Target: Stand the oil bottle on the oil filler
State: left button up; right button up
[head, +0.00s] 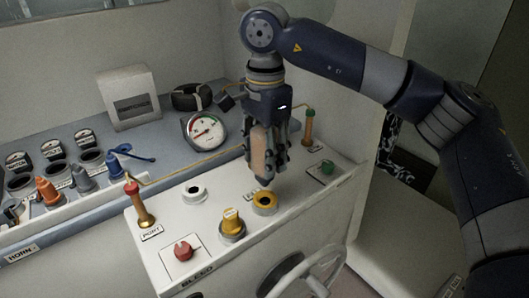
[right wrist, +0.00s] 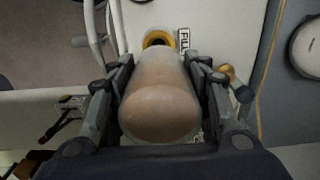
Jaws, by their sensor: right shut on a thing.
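The oil bottle (head: 258,150) is a tan, cloudy bottle, held roughly upright in the head view with its dark narrow end pointing down. My right gripper (head: 266,157) is shut on it, with fingers on both sides. The right wrist view shows the bottle's broad rounded end (right wrist: 160,110) between the fingers. The oil filler (head: 265,203) is a yellow ring with a dark hole on the white console top. The bottle's lower end is just above or at its back edge; contact cannot be told. The filler (right wrist: 157,37) also shows beyond the bottle, beside a partly hidden label.
A gauge (head: 204,130) stands behind. A steering wheel (head: 312,275) is in front.

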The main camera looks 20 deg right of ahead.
aim_at(266, 130)
jog(key=shift+s+f+b, duration=0.1)
jog(key=shift+f+b, duration=0.95)
jog(key=shift+f, duration=0.7)
jog(key=shift+f+b, duration=1.2)
jog(key=shift+f, duration=0.3)
jog(key=o, duration=1.3)
notch_tip(266, 130, up, 12)
